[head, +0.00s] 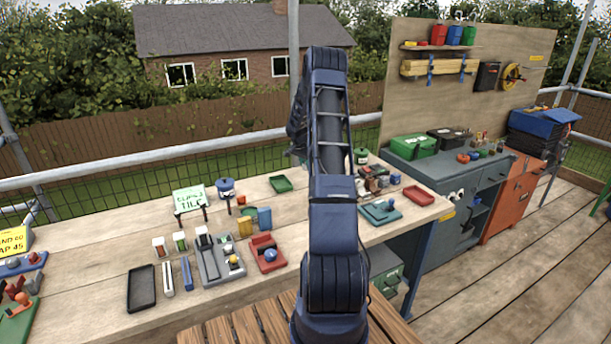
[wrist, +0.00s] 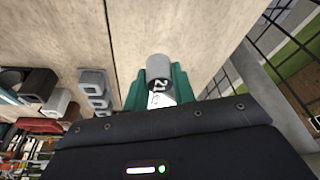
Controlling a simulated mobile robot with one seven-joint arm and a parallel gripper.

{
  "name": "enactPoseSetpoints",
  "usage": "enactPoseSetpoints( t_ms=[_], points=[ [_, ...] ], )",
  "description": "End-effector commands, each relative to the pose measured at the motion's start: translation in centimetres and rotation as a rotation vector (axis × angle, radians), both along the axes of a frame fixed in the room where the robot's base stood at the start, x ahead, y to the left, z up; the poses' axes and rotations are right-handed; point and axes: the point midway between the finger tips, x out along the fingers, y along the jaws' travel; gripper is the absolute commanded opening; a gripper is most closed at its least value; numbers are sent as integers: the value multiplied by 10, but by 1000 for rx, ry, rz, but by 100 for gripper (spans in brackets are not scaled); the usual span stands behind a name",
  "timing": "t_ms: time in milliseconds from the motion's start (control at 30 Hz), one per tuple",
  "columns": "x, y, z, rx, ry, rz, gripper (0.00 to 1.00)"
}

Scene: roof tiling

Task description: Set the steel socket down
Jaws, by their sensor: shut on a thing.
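The steel socket (wrist: 159,67) is a short grey cylinder with a white label reading "21". In the wrist view my gripper (wrist: 157,88) is shut on it, with a green finger on either side. Pale wooden bench planks (wrist: 145,30) show beyond the socket; I cannot tell how high it is above them. In the head view my own arm stands in front of the bench (head: 110,250) and hides the gripper and the socket.
In the wrist view, grey ring-like pieces (wrist: 95,88) stand left of the gripper, and a metal rail (wrist: 235,85) runs at right. In the head view, a black tray (head: 141,289), a red tray (head: 266,252) and a green tray (head: 281,184) lie on the bench.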

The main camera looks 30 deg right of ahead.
Motion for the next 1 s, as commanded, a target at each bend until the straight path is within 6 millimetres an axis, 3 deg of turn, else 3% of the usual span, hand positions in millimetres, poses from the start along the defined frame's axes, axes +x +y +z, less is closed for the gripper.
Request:
enactPoseSetpoints(
  t_ms=[267,600,967,1000],
  points=[
    [0,0,-19,0,0,0,3],
    [0,0,-57,0,-1,0,3],
    [0,0,-60,-1,0,0,3],
    [0,0,-60,-1,0,0,30]
  ],
)
